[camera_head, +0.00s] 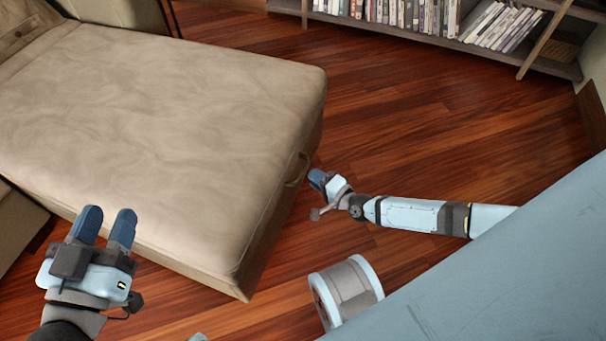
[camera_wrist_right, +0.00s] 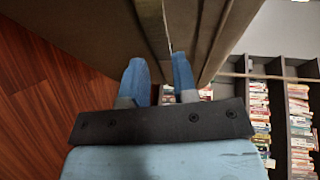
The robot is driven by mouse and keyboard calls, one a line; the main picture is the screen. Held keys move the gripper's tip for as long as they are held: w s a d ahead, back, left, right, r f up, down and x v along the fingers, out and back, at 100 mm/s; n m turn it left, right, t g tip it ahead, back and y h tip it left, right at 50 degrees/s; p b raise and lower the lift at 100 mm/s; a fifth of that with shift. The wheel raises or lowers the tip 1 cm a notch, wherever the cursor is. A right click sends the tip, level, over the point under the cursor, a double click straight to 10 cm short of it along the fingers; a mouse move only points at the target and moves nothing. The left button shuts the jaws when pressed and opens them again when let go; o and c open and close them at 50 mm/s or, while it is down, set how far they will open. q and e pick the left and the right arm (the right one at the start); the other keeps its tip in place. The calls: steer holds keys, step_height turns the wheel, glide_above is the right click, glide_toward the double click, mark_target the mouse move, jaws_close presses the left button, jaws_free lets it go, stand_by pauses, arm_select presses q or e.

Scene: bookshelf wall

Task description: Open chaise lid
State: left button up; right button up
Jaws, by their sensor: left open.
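The chaise (camera_head: 150,130) is beige, with its lid lying flat and down. A loop handle (camera_head: 297,170) hangs on the chaise's right side, just under the lid edge. My right gripper (camera_head: 318,178) is close beside this handle. In the right wrist view, the fingers of my right gripper (camera_wrist_right: 160,72) are apart and point up at the chaise's side; a strap-like strip (camera_wrist_right: 153,25) lies ahead of them. I cannot tell whether they touch it. My left gripper (camera_head: 107,215) is open and empty, in front of the chaise's near left edge.
Bookshelves (camera_head: 430,35) stand along the back wall, and also show at the right of the right wrist view (camera_wrist_right: 285,75). The wooden floor (camera_head: 420,130) is clear between chaise and shelves. Another seat part (camera_head: 15,225) stands at the left.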

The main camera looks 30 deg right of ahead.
mark_target(303, 170)
steer(key=b+x, duration=0.1)
steer(key=x, duration=0.4)
steer(key=shift+w+f+b, duration=0.1)
steer(key=shift+w+b, duration=0.1)
steer(key=shift+b, duration=0.1)
arm_select(q)
steer(key=shift+w+a+r+m+t+h, duration=0.15)
steer(key=shift+w+a+m+t+h, duration=0.25)
steer(key=shift+m, duration=0.4)
arm_select(e)
steer(key=shift+a, duration=0.1)
arm_select(q)
steer(key=shift+d, duration=0.1)
arm_select(e)
jaws_close()
